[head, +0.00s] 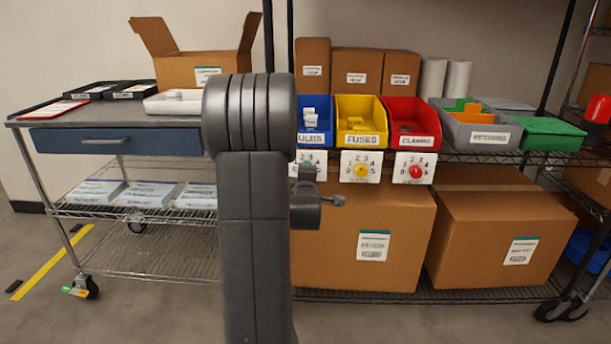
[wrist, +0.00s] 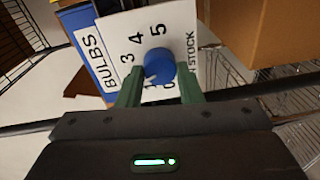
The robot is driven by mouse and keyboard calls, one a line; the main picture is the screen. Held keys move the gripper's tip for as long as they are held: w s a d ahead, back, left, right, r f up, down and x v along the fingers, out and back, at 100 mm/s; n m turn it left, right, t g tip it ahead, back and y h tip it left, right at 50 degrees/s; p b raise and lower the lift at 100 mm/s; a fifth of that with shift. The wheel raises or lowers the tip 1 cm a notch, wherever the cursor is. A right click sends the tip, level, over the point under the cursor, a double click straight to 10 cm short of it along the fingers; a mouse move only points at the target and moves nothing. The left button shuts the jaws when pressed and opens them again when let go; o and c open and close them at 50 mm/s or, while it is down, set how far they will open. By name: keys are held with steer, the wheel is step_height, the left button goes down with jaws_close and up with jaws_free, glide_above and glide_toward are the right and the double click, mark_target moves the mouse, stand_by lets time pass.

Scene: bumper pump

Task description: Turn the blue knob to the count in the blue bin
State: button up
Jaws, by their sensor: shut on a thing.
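The blue bin (head: 317,137) labelled BULBS stands at the left of the bin row, partly behind my arm. A few small white boxes (head: 310,117) show in it; its inside is partly hidden, so I cannot tell the full count. Below it is a white dial plate (head: 320,157), mostly covered by my gripper in the head view. In the wrist view the plate (wrist: 183,22) shows 3, 4 and 5 clearly. The blue knob (wrist: 159,66) sits between the green fingers of my gripper (wrist: 161,90), which is shut on it. I cannot read its pointer clearly.
A yellow FUSES bin (head: 361,139) and a red bin (head: 409,141) stand to the right, with a yellow knob (head: 361,171) and a red knob (head: 415,172) on plates below. Large cardboard boxes (head: 340,260) fill the lower shelf. A cart (head: 170,141) stands left.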

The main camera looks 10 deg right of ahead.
steer(key=o, duration=1)
steer(key=shift+c, duration=0.2)
steer(key=p+v, duration=0.1)
steer(key=v, duration=1.2)
steer(key=shift+s+p, duration=0.35)
steer(key=shift+s, duration=0.05)
steer(key=b+x, duration=0.1)
steer(key=x, duration=1.2)
steer(key=shift+w+b, duration=0.3)
steer(key=shift+w, duration=0.15)
